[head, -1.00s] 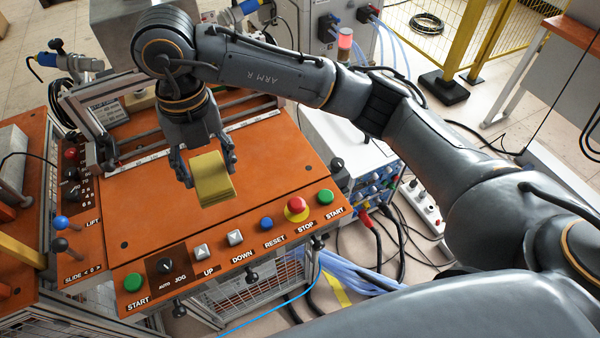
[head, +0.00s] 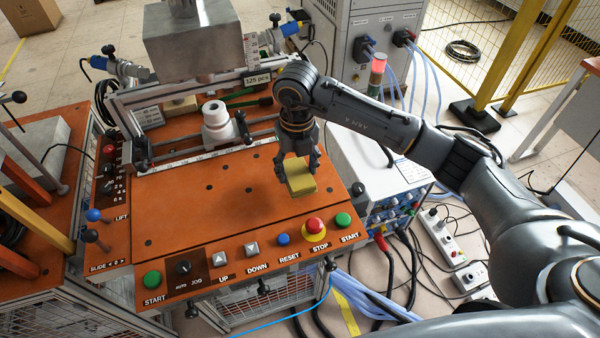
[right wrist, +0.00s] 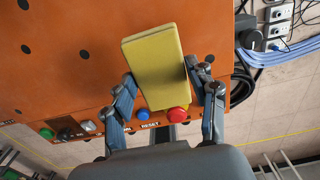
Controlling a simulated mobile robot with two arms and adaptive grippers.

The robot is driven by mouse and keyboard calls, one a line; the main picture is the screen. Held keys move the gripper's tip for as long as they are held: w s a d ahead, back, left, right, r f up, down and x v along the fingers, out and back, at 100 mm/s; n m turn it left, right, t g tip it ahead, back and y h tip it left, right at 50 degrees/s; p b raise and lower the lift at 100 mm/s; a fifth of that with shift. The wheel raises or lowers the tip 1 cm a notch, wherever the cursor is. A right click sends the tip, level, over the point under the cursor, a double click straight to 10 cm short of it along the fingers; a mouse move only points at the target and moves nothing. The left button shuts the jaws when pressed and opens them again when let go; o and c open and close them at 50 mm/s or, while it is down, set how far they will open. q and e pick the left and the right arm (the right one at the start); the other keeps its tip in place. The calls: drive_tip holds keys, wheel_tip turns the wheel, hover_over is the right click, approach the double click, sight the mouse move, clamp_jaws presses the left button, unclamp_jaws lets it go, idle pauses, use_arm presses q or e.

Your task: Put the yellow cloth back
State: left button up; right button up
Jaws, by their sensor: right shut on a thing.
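The yellow cloth (head: 300,178) is a folded block in the head view, over the right part of the orange machine table (head: 190,205). My right gripper (head: 298,172) points down and is shut on it. In the right wrist view the cloth (right wrist: 156,62) sits between the two fingers (right wrist: 166,85), with the table and the red stop button (right wrist: 178,114) behind it. I cannot tell whether the cloth touches the table. My left gripper is not in view.
A front panel holds the buttons, with the red stop button (head: 314,226) and green start button (head: 343,220) near the cloth. A white fixture (head: 216,122) stands under the press block (head: 194,40). The table's left and middle are bare. A white cabinet (head: 372,165) stands at right.

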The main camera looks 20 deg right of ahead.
sight(300, 170)
drive_tip(key=f+p, duration=0.2)
drive_tip(key=f, duration=0.1)
drive_tip(key=shift+w+d, duration=0.15)
drive_tip(key=shift+d, duration=0.25)
drive_tip(key=shift+f, duration=0.5)
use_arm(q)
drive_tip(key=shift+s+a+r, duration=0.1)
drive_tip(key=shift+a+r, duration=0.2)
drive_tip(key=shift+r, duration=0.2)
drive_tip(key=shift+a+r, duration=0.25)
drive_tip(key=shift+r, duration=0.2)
use_arm(e)
drive_tip(key=o, duration=1)
drive_tip(key=shift+r, duration=0.1)
